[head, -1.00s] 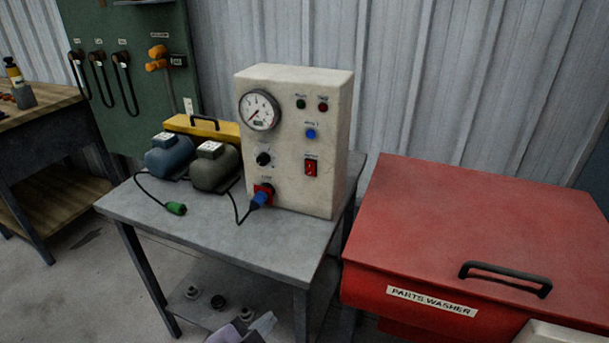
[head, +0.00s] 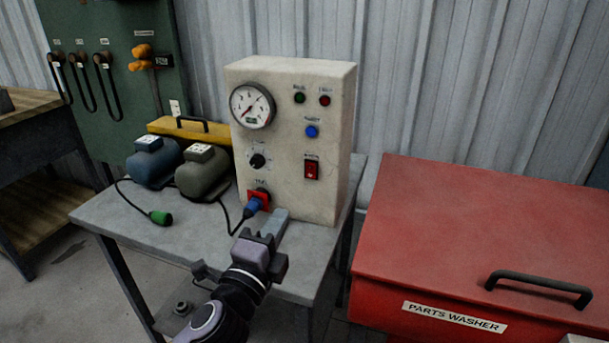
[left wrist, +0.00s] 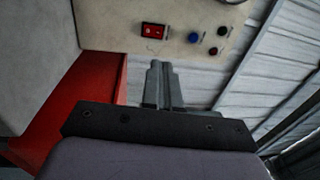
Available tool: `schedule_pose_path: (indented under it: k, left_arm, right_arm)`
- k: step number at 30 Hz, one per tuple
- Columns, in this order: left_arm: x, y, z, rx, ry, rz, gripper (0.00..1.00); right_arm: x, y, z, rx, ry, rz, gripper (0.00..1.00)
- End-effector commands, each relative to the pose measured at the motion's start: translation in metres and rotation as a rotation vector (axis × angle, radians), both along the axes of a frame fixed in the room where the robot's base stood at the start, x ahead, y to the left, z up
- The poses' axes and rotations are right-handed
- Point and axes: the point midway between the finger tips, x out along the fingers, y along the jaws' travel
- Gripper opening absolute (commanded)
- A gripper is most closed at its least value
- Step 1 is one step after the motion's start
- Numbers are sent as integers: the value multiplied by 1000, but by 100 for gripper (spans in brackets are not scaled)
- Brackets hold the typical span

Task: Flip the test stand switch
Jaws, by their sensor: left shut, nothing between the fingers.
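The test stand (head: 285,130) is a cream box on a grey metal table. Its red rocker switch (head: 311,171) is on the lower right of the front panel; which way it is tipped is hard to tell. The switch also shows in the left wrist view (left wrist: 153,31), above and slightly left of the fingertips. My left gripper (head: 278,218) is shut and empty, below the switch and in front of the panel's lower part. In the left wrist view its fingers (left wrist: 161,68) lie together, apart from the switch. My right gripper is out of view.
A blue motor (head: 152,165) and a dark green motor (head: 203,175) stand left. A red parts washer (head: 470,240) is on the right.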

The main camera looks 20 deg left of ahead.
Motion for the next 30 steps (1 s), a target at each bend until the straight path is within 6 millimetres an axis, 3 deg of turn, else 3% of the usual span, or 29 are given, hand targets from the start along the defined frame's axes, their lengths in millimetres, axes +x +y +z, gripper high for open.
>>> schedule_pose_path:
  k: [5,21,30]
  left_arm:
    - [12,0,2,-1,-1,0,0]
    - [97,-4,13,-4,0,0,0]
    - [131,-5,16,-3,0,0,0]
  right_arm:
    - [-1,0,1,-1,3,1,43]
    - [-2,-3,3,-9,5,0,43]
    - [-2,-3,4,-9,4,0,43]
